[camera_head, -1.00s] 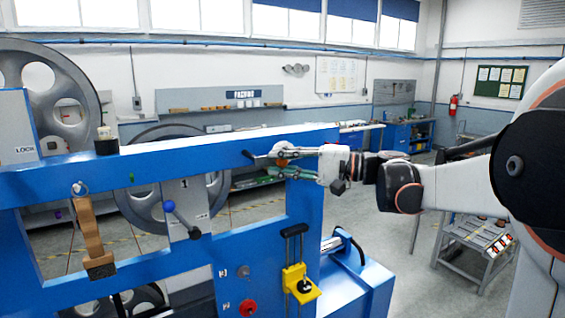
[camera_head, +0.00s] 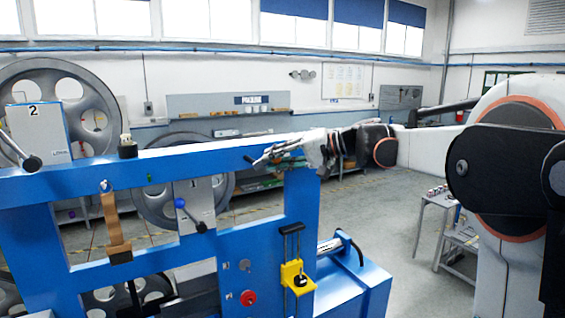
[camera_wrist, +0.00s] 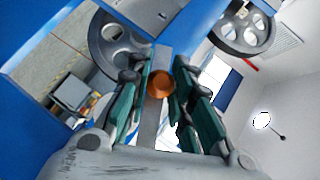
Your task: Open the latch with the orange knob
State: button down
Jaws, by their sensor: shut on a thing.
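The orange knob (camera_wrist: 160,86) sits on a grey latch bar (camera_wrist: 152,125) and shows between the two green-padded fingers in the wrist view. My gripper (camera_wrist: 160,74) has a finger on each side of the knob and is shut on it. In the head view my gripper (camera_head: 277,155) is at the upper right corner of the blue frame (camera_head: 150,167), angled down to the left. The fingers hide the knob there, and most of the latch is hidden too.
Grey spoked wheels (camera_head: 160,165) stand behind the frame. A blue-ball lever (camera_head: 180,203), a brown strap (camera_head: 113,228), a yellow bracket (camera_head: 297,285) and a red knob (camera_head: 248,298) are on or near the frame. A small table (camera_head: 440,205) stands at right.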

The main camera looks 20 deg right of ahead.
jog(key=n+h, duration=0.1)
jog(key=a+r+h+p, duration=0.1)
jog(key=shift+s+r+n+h, duration=0.1)
jog(key=shift+r+n+h, duration=0.2)
jog(key=shift+n+h, duration=0.1)
jog(key=shift+s+a+r+n+h+p, duration=0.15)
jog(key=shift+a+n+h, duration=0.6)
jog(key=shift+h, duration=0.7)
jog(key=shift+s+a+r+n+h+p, duration=0.15)
jog(key=shift+a+n+h, duration=0.55)
jog(key=shift+h, duration=0.7)
jog(key=shift+s+a+r+n+h+p, duration=0.15)
jog(key=shift+a+n+h, duration=0.35)
jog(key=shift+n+h, duration=0.7)
jog(key=shift+w+m+h, duration=0.1)
jog(key=shift+m+h, duration=0.15)
jog(key=c, duration=1.4)
grip_release()
